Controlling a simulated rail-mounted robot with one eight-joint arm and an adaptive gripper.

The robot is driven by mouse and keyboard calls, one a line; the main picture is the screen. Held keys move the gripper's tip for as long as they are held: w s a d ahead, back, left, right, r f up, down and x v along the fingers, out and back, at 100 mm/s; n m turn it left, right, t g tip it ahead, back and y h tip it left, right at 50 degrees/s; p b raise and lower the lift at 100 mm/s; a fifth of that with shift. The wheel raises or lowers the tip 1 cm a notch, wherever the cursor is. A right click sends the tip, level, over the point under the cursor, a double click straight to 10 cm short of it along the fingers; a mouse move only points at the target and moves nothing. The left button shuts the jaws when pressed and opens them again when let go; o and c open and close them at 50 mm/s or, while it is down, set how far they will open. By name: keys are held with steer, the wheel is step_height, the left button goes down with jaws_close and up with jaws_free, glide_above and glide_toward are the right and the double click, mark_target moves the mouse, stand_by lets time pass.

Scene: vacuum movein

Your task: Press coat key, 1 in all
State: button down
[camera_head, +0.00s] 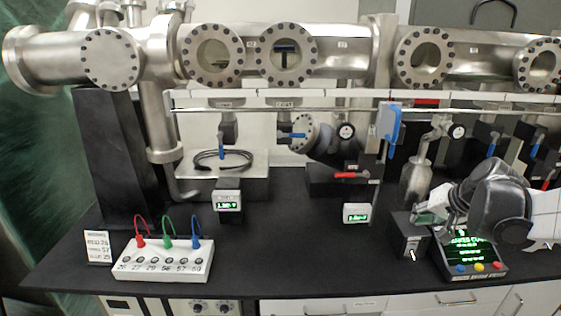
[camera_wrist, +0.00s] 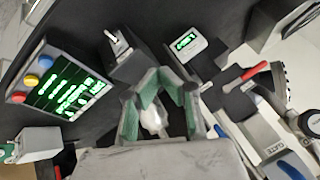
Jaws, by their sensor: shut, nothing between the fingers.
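The console (camera_head: 470,258) stands at the front right of the bench. Its screen glows with green text too small to read. Below the screen are a blue key (camera_head: 460,269), a yellow-orange key (camera_head: 479,267) and a red key (camera_head: 497,265). In the wrist view the console's blue key (camera_wrist: 46,61), orange key (camera_wrist: 31,81) and red key (camera_wrist: 18,98) lie at upper left. I cannot tell which is the coat key. My gripper (camera_head: 428,213) is shut and empty, above the bench and left of the console; its fingertips (camera_wrist: 158,74) are apart from the keys. My arm partly covers the console.
A dark box with a toggle switch (camera_head: 411,241) stands left of the console, below my gripper. A small green readout (camera_head: 356,213) stands further left. A white jack panel (camera_head: 163,262) with red, green and blue leads is at the front left. Steel pipework runs overhead behind.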

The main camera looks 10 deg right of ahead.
steer(key=s+d+f+m, duration=0.1)
steer(key=s+d+f, duration=0.1)
steer(key=d, duration=0.8)
steer(key=m+t+h+p, duration=0.2)
glide_above(479, 267)
step_height(479, 267, down, 2)
steer(key=shift+d, duration=0.4)
steer(key=shift+f, duration=0.15)
steer(key=shift+f+b, duration=3.15)
steer(key=shift+f, duration=1.2)
steer(key=shift+f, duration=0.1)
steer(key=shift+f+b, duration=0.3)
steer(key=shift+b, duration=0.2)
